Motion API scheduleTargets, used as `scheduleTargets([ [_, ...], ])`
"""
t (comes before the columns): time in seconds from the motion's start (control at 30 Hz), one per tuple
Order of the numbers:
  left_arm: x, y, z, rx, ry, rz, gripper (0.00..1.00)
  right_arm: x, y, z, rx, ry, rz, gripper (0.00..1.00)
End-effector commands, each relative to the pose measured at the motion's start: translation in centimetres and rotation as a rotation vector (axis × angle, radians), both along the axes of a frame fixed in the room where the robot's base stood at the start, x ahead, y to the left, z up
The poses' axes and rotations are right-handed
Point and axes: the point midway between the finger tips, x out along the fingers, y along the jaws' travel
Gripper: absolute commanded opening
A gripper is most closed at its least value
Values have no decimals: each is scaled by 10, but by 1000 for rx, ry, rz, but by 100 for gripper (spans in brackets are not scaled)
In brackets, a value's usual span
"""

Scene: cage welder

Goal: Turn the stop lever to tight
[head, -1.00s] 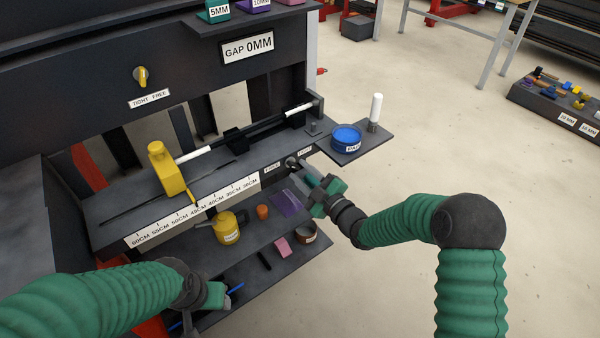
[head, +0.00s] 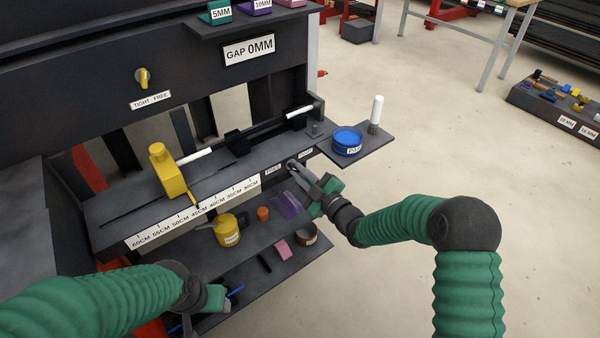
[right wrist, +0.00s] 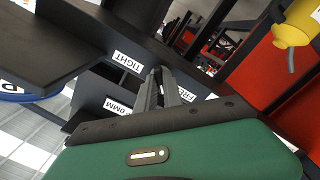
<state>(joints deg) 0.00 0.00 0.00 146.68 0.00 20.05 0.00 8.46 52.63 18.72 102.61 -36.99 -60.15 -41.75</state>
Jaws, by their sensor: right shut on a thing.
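The stop lever's round hub (head: 291,163) sits on the bench's front edge, between the FREE label (head: 273,170) and the TIGHT label (head: 306,154). My right gripper (head: 297,170) reaches it from the lower right and is shut on the lever, whose handle is mostly hidden by the fingers. In the right wrist view the closed fingers (right wrist: 160,88) lie between the TIGHT label (right wrist: 127,62) and the partly covered FREE label (right wrist: 186,94). A yellow stop block (head: 161,170) stands on the bench above the scale. My left gripper (head: 205,305) is low at the left; its fingers are unclear.
A blue tub (head: 347,140) and a white-handled brush (head: 376,112) stand on the side shelf. A yellow can (head: 228,232), an orange cup (head: 263,213) and other items sit on shelves below. A separate yellow knob (head: 142,77) is on the upper panel. Open floor lies at right.

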Motion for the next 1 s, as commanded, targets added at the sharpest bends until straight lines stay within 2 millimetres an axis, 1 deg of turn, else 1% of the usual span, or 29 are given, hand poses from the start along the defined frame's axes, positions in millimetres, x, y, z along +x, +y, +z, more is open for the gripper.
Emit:
scheduleTargets([
  [0.03,0,0,0,0,0,0,55,0,3,3,7,-3,5,0],
  [0.17,0,0,1,0,0,0,55,0,3,3,28,12,6,0],
  [0.37,0,0,4,0,0,0,55,0,3,5,110,69,7,0],
  [0.57,0,0,9,0,0,0,55,0,3,5,240,164,7,0],
  [1.0,0,0,22,0,0,0,55,2,2,9,582,406,6,0],
])
